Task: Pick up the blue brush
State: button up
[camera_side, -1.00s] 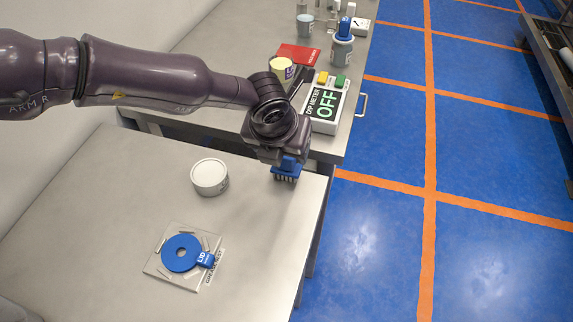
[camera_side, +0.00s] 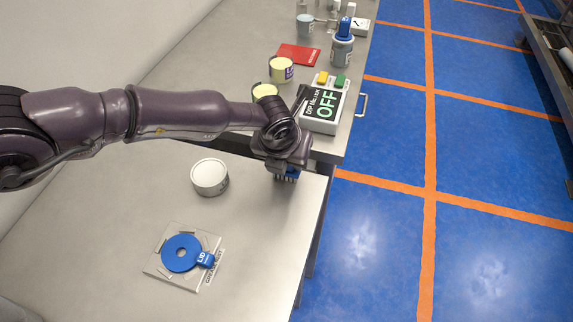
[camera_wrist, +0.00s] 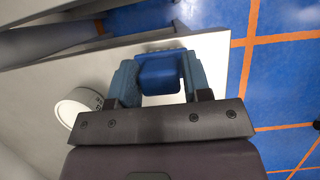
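The blue brush (camera_side: 287,176) is at the right edge of the near table in the side view, with pale bristles downward. My gripper (camera_wrist: 160,78) is directly over it, and the gripper body hides its upper part. In the wrist view the brush (camera_wrist: 158,72) appears as a bright blue block between my two blue-grey fingers, one on each side. Whether the fingers press on it or only stand beside it cannot be told. Whether the bristles touch the table is also unclear.
A white-lidded tub (camera_side: 210,177) stands left of my gripper. A blue lid disc (camera_side: 182,253) lies on a square plate (camera_side: 160,272) nearer the camera. Behind are the meter reading OFF (camera_side: 322,108), yellow-topped cans (camera_side: 281,70) and a red booklet (camera_side: 298,54).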

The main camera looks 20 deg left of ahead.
jog(key=c, duration=0.5)
jog(key=shift+r, duration=0.1)
jog(key=shift+r, duration=0.45)
notch_tip(320, 180, up, 3)
jog(key=shift+s+f, duration=0.1)
jog(key=shift+f, duration=0.1)
jog(key=s+a+r, duration=0.7)
jog(key=s+r, duration=0.2)
jog(key=s, duration=0.2)
jog(key=shift+s+a+r, duration=0.2)
jog(key=shift+s+a, duration=0.05)
jog(key=shift+a, duration=0.15)
